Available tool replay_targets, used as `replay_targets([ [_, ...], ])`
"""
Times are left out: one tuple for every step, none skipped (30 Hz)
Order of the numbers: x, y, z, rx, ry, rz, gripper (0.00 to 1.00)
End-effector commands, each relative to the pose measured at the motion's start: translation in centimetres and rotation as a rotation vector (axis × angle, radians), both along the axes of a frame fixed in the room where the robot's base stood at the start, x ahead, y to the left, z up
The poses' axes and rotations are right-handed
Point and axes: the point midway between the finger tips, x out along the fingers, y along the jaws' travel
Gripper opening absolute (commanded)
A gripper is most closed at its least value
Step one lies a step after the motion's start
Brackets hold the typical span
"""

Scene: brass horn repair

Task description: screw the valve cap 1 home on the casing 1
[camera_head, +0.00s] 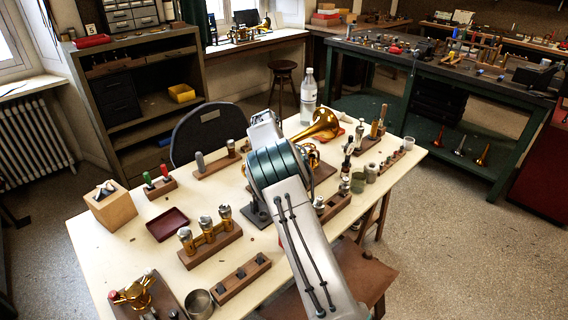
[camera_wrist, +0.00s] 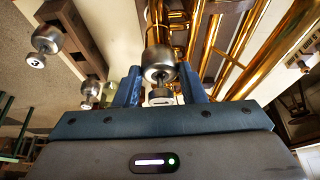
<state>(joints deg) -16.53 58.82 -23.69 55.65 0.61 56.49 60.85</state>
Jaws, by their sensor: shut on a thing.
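A silver valve cap (camera_wrist: 158,62) with a small button on its stem is between the blue fingers of my gripper (camera_wrist: 160,92) in the wrist view. My gripper is shut on it. The mark on its button is hard to read. Brass tubes of the horn (camera_wrist: 200,40) lie directly beyond the cap. Casing 1 cannot be told apart from the other tubes, and I cannot tell whether the cap touches it. In the head view, the horn's flared bell (camera_head: 322,125) shows behind my arm, which hides my gripper and most of the horn's body.
A wooden rack (camera_wrist: 72,30) at left in the wrist view holds similar caps, one marked 3 (camera_wrist: 44,40). On the table, a rack with brass valves (camera_head: 210,240), a red tray (camera_head: 167,224), a metal cup (camera_head: 199,303) and a bottle (camera_head: 308,97) stand around my arm.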

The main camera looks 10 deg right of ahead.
Motion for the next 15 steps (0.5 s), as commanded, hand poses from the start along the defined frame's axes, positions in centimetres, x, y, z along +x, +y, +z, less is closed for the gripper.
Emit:
replay_targets([
  [0.02,0.01,0.14,-0.003,0.002,-0.033,0.09],
  [0.06,0.00,0.19,-0.002,0.002,-0.053,0.09],
  [0.06,-0.01,0.19,-0.002,0.002,-0.079,0.09],
  [0.08,0.00,0.16,-0.002,0.001,-0.098,0.09],
  [0.09,0.03,0.16,-0.003,0.002,-0.118,0.09],
  [0.09,0.02,0.18,-0.003,0.002,-0.143,0.09],
  [0.13,0.01,0.19,-0.002,0.001,-0.161,0.09],
  [0.12,0.00,0.16,-0.003,0.002,-0.180,0.09],
  [0.14,0.00,0.17,-0.002,0.002,-0.202,0.09],
  [0.17,0.02,0.21,-0.002,0.001,-0.222,0.09],
  [0.14,0.03,0.15,-0.003,0.002,-0.240,0.09],
  [0.18,0.03,0.15,-0.002,0.001,-0.261,0.09],
  [0.19,0.03,0.17,-0.001,0.001,-0.278,0.09],
  [0.19,0.02,0.16,-0.001,0.001,-0.293,0.09],
  [0.22,0.04,0.12,-0.001,0.001,-0.311,0.09],
])
